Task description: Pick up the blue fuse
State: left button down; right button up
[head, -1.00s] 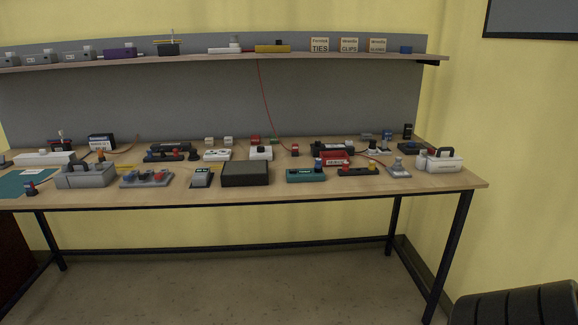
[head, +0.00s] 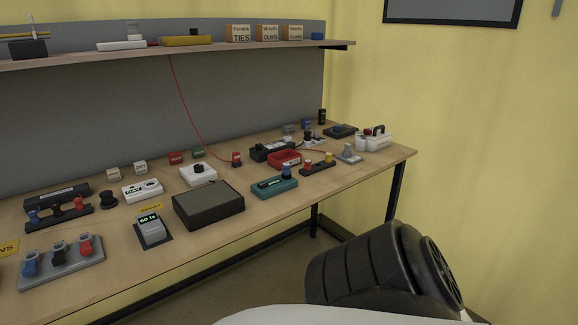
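I cannot tell for sure which item is the blue fuse. Small blue pieces show in several places on the bench (head: 330,190). One blue piece (head: 287,171) stands at the teal device (head: 272,188). Another blue piece (head: 29,264) sits on the grey three-post block (head: 62,262) at the front left. A third blue piece (head: 33,217) is on the black strip behind it. Neither of my grippers is in view.
A dark grey box (head: 208,205) stands mid-bench. A red tray (head: 284,158) lies behind the teal device. A shelf (head: 200,52) overhangs the back with labelled boxes (head: 267,33). A large black ribbed object (head: 370,272) is in front of the bench at right.

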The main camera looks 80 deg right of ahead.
aim_at(287, 171)
jog(key=z, duration=0.95)
jog(key=i, duration=0.95)
jog(key=z, duration=1)
